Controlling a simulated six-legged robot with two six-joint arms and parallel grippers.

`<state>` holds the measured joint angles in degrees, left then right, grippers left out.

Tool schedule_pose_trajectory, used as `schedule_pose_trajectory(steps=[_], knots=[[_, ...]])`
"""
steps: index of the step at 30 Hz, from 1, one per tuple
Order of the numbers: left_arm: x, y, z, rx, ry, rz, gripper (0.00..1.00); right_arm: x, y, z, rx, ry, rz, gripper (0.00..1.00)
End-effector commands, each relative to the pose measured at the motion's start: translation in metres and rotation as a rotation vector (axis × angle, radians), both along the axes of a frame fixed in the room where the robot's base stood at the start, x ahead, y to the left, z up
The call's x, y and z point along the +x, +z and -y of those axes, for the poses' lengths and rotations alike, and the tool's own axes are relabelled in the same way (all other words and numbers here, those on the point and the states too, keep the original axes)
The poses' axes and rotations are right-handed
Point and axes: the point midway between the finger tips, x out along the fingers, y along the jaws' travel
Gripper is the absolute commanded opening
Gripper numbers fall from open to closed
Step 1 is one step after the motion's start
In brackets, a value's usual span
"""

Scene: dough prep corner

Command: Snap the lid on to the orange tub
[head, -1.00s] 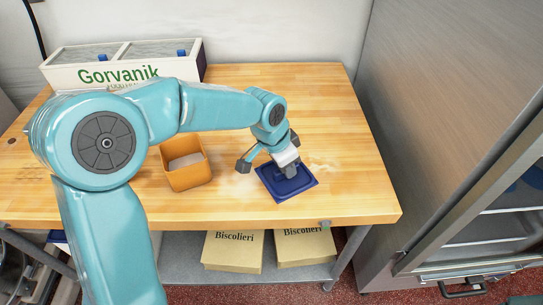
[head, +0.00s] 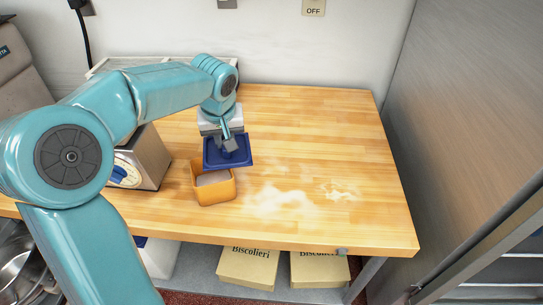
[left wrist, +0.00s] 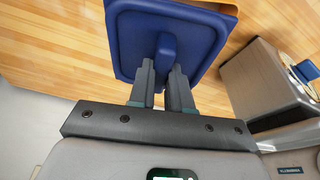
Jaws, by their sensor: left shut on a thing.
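The blue square lid (head: 243,158) is held above the orange tub (head: 216,194), apart from it or just over its back rim; I cannot tell the exact gap. My left gripper (head: 229,144) is shut on the lid's raised grip. In the left wrist view the lid (left wrist: 127,38) fills the upper middle, its grip between the two fingertips (left wrist: 164,72). A strip of the orange tub (left wrist: 222,7) shows past the lid's edge. The tub stands upright on the table, open, with pale contents; its back part is hidden by the lid. My right gripper is not in view.
A scale (head: 150,157) with a blue dial stands left of the tub. A pale box (head: 104,68) at the back is mostly behind my arm. White flour (head: 278,198) dusts the wooden table (head: 330,140), whose right side is clear. A steel cabinet (head: 450,120) stands to the right.

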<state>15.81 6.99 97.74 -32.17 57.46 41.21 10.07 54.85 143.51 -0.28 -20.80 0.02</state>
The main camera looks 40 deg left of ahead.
Motion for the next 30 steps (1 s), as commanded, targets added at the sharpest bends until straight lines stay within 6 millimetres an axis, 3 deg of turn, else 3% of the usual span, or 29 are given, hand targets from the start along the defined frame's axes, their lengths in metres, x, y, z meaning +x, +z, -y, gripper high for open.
schedule_pose_trajectory(steps=[3,7,22,30], knots=[[-0.018,0.018,-0.028,-0.001,0.091,0.001,0.00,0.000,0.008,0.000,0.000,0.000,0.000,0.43],[-0.027,0.024,-0.041,-0.001,0.134,0.001,0.00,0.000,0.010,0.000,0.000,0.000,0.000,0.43],[-0.029,0.023,-0.043,0.001,0.143,0.000,0.00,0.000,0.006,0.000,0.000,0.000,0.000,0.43],[-0.029,0.002,-0.043,0.000,0.143,0.000,0.00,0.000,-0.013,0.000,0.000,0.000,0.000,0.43]])
